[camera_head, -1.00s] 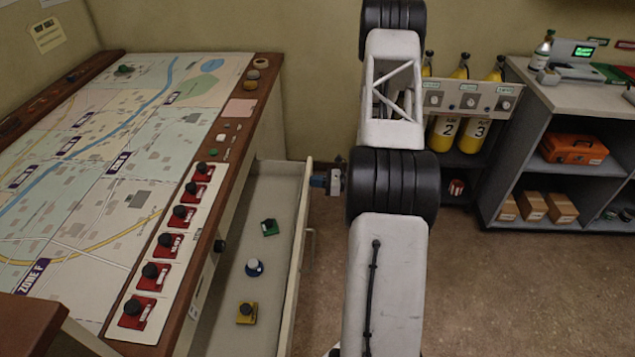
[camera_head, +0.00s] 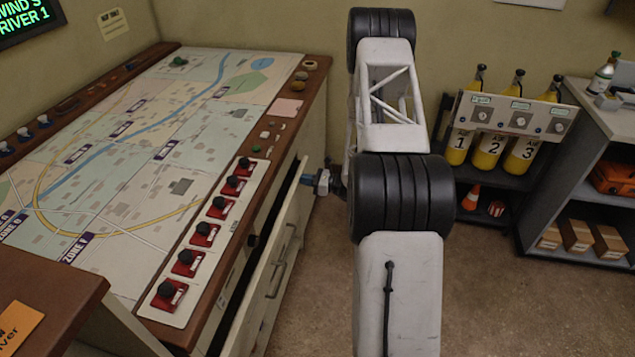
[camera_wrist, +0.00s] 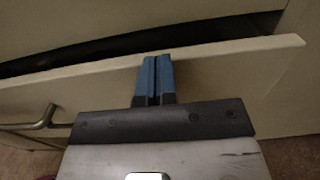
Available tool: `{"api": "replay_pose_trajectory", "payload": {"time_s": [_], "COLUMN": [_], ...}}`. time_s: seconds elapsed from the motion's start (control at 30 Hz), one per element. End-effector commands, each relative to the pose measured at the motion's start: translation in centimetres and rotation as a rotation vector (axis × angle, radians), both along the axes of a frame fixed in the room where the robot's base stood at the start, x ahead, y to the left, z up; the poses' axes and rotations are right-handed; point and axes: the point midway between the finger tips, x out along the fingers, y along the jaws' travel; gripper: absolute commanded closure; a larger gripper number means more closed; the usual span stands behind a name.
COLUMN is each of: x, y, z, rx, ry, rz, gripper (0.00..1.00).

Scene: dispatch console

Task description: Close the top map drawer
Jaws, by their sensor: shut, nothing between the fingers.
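The top map drawer (camera_head: 274,262) is a pale front panel with a metal bar handle, on the right side of the map console (camera_head: 206,318). It is open by a narrow dark gap, and its inside is hidden in the head view. In the wrist view the drawer front (camera_wrist: 225,62) crosses the picture, with the dark gap behind it and the handle (camera_wrist: 38,122) at left. My gripper (camera_head: 306,180) is at the far end of the drawer front. Its blue fingertips (camera_wrist: 154,76) are together, empty, and overlap the panel's top edge; I cannot tell if they touch.
A row of red switches (camera_head: 205,234) lines the console edge above the drawer. The floor (camera_head: 490,300) between is clear.

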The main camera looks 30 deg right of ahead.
Motion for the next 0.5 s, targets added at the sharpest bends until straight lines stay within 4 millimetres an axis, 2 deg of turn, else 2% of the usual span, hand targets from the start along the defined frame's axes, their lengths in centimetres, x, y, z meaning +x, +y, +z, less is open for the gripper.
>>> {"api": "replay_pose_trajectory", "payload": {"time_s": [0.5], "x": [0.57], "y": [0.54], "z": [-0.03], "rx": [0.001], "ry": [0.001], "rz": [-0.001], "gripper": [1.00]}}
